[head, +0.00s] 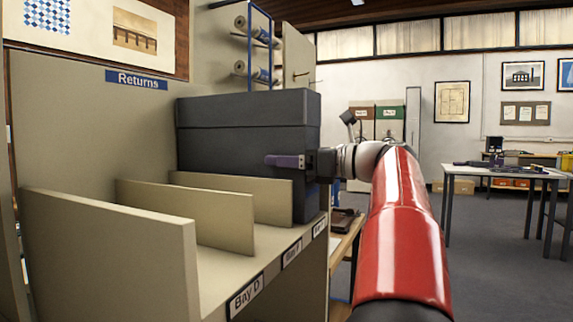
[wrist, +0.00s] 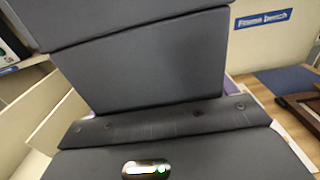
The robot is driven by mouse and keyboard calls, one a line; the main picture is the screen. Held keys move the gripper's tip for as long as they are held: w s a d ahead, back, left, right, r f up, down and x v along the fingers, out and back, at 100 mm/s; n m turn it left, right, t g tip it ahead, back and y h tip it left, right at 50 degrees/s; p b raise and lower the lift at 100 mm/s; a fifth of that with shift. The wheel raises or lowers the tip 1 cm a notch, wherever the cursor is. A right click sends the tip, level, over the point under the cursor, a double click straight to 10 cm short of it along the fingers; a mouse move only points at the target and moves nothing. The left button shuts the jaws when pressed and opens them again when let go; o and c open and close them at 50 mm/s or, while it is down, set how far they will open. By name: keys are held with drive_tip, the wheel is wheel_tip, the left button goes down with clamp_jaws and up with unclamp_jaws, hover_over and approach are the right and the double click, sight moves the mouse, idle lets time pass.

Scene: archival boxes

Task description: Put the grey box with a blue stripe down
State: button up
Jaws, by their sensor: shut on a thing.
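The dark grey box (head: 245,140) is at the far bay of the shelf marked Returns, beyond the cream dividers. Its lid and front end fill the middle of the wrist view (wrist: 145,70). A bit of blue shows low on its front end in the head view; most of any stripe is hidden. My gripper (head: 288,161) is shut on the box from its front end, with one purple finger along the near side. The far finger is hidden in the head view. The near divider hides part of the box's bottom, so I cannot tell whether it touches the shelf.
Cream dividers (head: 110,235) split the shelf (head: 225,275) into bays, with the label Bay D (head: 246,296) in front. The nearer bays look empty. A wooden bench (head: 346,250) with a dark tray stands just right of the shelf. A table (head: 500,173) stands farther right.

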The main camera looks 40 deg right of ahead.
drive_tip(key=shift+a+r, duration=0.1)
drive_tip(key=o, duration=1.7)
drive_tip(key=p+v, duration=0.1)
drive_tip(key=v, duration=1.1)
